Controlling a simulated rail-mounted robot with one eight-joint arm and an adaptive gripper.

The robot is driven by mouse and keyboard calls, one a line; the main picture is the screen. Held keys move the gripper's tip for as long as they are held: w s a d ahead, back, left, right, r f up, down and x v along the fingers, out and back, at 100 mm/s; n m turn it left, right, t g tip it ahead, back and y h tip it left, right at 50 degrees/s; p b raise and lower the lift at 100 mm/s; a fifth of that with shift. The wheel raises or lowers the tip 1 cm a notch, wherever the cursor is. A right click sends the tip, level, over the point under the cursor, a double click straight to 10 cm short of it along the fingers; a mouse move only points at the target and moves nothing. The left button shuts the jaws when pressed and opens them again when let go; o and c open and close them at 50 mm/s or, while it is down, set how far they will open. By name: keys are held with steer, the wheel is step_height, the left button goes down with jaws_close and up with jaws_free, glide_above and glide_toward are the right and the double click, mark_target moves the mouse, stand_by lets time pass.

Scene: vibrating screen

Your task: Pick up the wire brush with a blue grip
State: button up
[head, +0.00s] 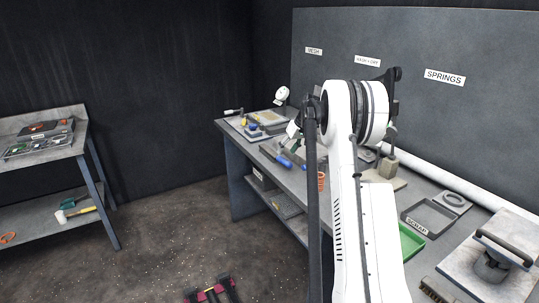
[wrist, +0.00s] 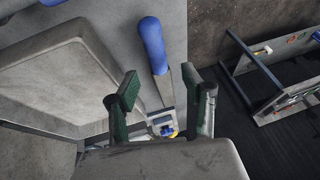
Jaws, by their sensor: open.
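A tool with a blue grip (wrist: 153,46) lies on the bench in the wrist view, its grey flat part running down between my fingers; I cannot make out bristles. In the head view a blue grip (head: 284,161) shows near the bench's front edge, left of my arm. My gripper (wrist: 160,84) is open, with green-padded fingers on either side of the tool's grey part. I cannot tell how far above it the fingers are. In the head view my gripper (head: 294,129) is small and partly hidden behind my arm.
A large grey block-like object (wrist: 50,75) stands left of the tool in the wrist view. The bench (head: 240,150) holds trays, an orange cup (head: 321,181), a green tray (head: 411,243) and a scrap tray (head: 428,217). A second table (head: 45,150) stands left, across open floor.

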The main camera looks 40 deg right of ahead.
mark_target(281, 160)
steer(key=shift+w+x, duration=0.2)
steer(key=shift+x, duration=3.6)
steer(key=shift+d+r, duration=0.1)
steer(key=shift+d, duration=0.1)
jaws_close()
